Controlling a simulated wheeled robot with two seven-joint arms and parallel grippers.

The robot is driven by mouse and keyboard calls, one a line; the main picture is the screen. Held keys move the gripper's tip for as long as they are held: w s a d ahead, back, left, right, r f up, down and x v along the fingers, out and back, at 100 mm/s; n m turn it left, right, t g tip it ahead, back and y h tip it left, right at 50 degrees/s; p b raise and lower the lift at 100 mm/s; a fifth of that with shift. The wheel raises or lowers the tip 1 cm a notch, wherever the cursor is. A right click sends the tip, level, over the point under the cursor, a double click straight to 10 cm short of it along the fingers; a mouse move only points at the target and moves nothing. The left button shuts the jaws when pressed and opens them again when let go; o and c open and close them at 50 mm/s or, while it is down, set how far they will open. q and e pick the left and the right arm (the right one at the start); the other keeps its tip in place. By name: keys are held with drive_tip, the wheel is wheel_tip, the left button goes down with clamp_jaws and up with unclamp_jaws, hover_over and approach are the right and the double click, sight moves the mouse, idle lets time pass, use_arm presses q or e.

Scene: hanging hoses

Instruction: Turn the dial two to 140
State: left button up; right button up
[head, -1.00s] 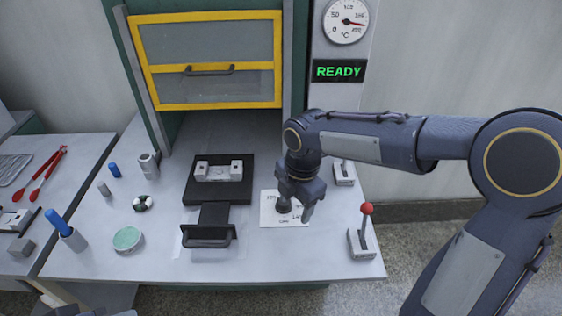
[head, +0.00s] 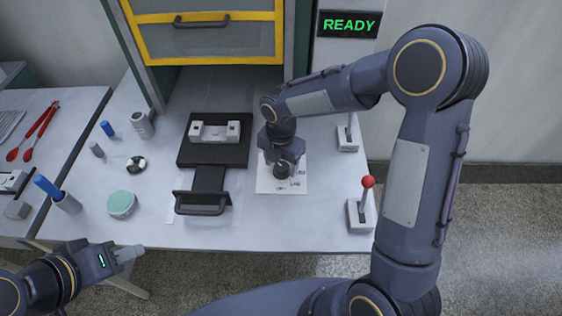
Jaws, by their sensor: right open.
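The dial is a dark round knob (head: 282,174) on a white plate (head: 265,187) with small printed labels around it. The labels are too small and partly covered to read, so I cannot tell the dial's setting. My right gripper (head: 280,163) is open and points down at the knob, its fingers close beside or around it; contact is not clear. My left gripper (head: 130,254) is at the lower left, in front of the bench edge and away from the dial. I cannot tell whether its fingers are open.
Two levers stand right of the dial, the nearer with a red ball (head: 367,182). A black fixture with a handle (head: 202,203) lies left of it. A green READY display (head: 349,24) and a yellow-framed cabinet door (head: 206,42) are behind. Small parts and red tongs (head: 34,132) lie left.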

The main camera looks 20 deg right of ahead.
drive_tip(key=shift+f, duration=0.15)
drive_tip(key=c, duration=1)
